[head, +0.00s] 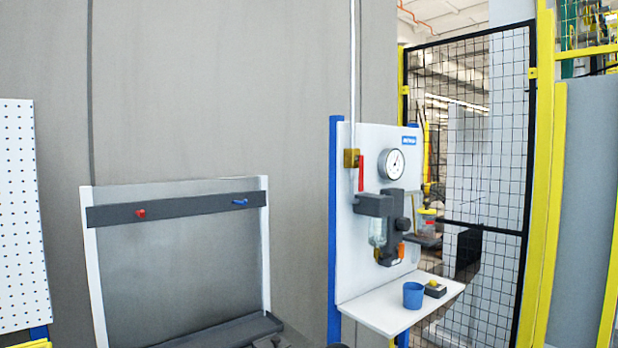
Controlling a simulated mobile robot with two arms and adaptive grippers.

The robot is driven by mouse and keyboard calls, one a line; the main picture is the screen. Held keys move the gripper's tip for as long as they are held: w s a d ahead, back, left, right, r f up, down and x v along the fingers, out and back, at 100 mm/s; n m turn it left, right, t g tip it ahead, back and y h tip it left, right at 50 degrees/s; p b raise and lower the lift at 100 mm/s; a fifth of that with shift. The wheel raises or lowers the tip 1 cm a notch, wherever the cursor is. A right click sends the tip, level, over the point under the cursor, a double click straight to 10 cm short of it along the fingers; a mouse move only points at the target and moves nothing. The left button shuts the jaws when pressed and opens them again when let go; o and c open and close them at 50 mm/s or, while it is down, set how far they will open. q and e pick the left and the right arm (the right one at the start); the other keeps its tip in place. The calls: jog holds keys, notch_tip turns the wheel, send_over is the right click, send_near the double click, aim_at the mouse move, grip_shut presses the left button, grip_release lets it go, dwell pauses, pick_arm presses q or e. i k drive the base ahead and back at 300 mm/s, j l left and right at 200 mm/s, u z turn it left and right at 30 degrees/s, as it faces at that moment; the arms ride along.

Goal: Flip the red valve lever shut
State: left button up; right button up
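The red valve lever (361,171) stands upright on the white panel (345,265), parallel to the thin vertical pipe (352,80). It is beside the brass-coloured valve body (351,158), just left of the round pressure gauge (392,164). Nothing touches the lever. Neither gripper can be made out in the head view; only small dark shapes show at the bottom edge, too cut off to identify.
Below the lever is a dark filter unit (374,205) with a clear bowl. A grey rack (180,206) stands left; a mesh fence (480,190) is behind right.

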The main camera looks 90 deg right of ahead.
aim_at(360, 158)
jog(key=z, duration=3.05)
